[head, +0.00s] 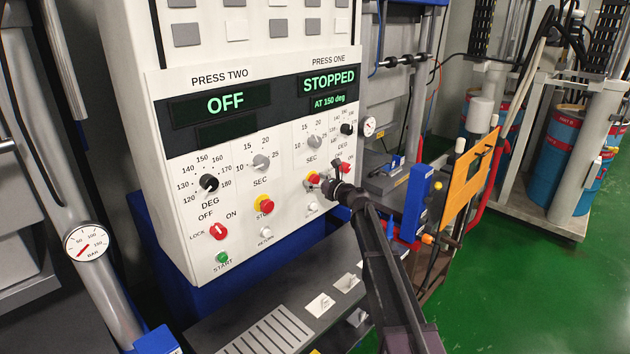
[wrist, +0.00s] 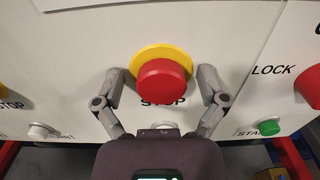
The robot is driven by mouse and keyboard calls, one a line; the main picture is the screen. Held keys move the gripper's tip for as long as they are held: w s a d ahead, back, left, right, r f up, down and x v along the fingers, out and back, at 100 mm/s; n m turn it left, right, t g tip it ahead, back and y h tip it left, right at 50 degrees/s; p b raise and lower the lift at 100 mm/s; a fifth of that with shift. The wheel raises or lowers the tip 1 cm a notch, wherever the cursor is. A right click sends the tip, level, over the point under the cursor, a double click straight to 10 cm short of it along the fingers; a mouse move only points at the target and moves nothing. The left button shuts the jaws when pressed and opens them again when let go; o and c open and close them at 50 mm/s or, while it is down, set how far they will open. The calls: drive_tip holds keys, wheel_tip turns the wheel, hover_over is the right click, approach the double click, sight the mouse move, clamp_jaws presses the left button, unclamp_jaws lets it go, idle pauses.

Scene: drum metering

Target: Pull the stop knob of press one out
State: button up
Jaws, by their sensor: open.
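The stop knob of press one (head: 314,179) is a red mushroom knob on a yellow collar, low on the right half of the white panel. In the wrist view the red knob (wrist: 162,82) fills the middle, above the word STOP. My gripper (wrist: 162,84) is open, with one finger on each side of the knob and visible space between fingers and knob. In the head view my gripper (head: 330,184) is at the panel beside the knob and partly covers that area. The press one display (head: 327,88) reads STOPPED, AT 150 deg.
Press two's red stop knob (head: 266,204) is to the left, and its display (head: 226,102) reads OFF. The red lock switch of press one (head: 345,167) and its green start button (wrist: 269,128) are close on the right. A white button (wrist: 166,126) lies below the knob.

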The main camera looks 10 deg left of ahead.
clamp_jaws()
drive_tip(key=shift+s+d, duration=0.6)
drive_tip(key=shift+d, duration=0.1)
unclamp_jaws()
drive_tip(key=v, duration=1.2)
